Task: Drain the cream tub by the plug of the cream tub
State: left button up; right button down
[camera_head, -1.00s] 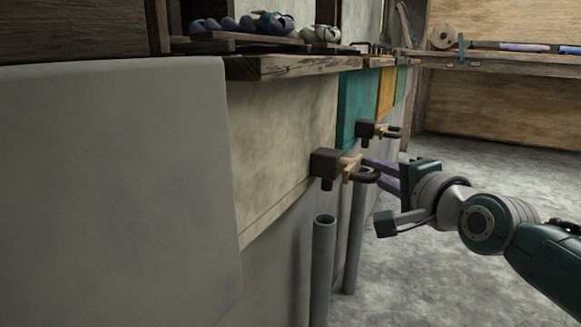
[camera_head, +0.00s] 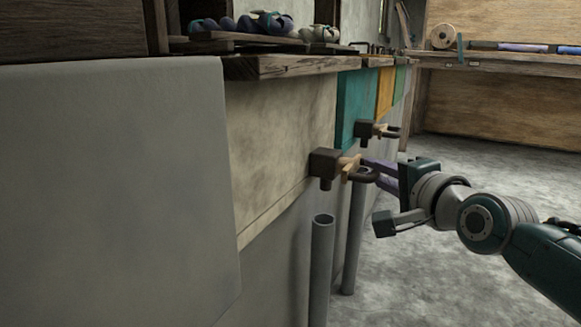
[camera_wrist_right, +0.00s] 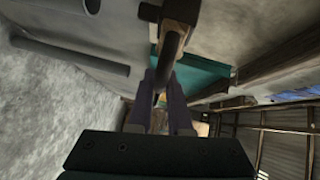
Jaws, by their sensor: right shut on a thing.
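The cream tub (camera_head: 280,140) shows its stained front wall at the middle left in the head view. A dark outlet block (camera_head: 323,163) sits low at its far corner. The plug of the cream tub (camera_head: 349,167), a pale wooden piece with a dark loop handle, sticks out from this block toward the right. My right gripper (camera_head: 371,171), with purple fingers, is shut on the plug's handle. In the right wrist view the gripper (camera_wrist_right: 161,88) has its fingertips around the dark handle (camera_wrist_right: 171,48). Whether the plug is seated in the block is not clear. My left gripper is not in view.
Teal (camera_head: 354,100) and orange (camera_head: 385,90) tubs stand behind in a row; a similar plug (camera_head: 383,130) shows beyond. An upright grey pipe (camera_head: 322,265) stands below the outlet. A grey cloth (camera_head: 115,190) hangs at left. The concrete floor (camera_head: 470,165) at right is open.

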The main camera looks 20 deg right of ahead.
jog(key=shift+s+d+p, duration=0.5)
jog(key=shift+s+d, duration=0.4)
jog(key=shift+s, duration=0.15)
jog(key=c, duration=0.8)
grip_release()
jog(key=shift+c, duration=0.2)
jog(key=s+a+r+p, duration=0.1)
jog(key=s+p, duration=0.4)
jog(key=s, duration=0.4)
jog(key=shift+s+r+p, duration=0.2)
jog(key=shift+s+p, duration=0.1)
jog(key=shift+s, duration=0.1)
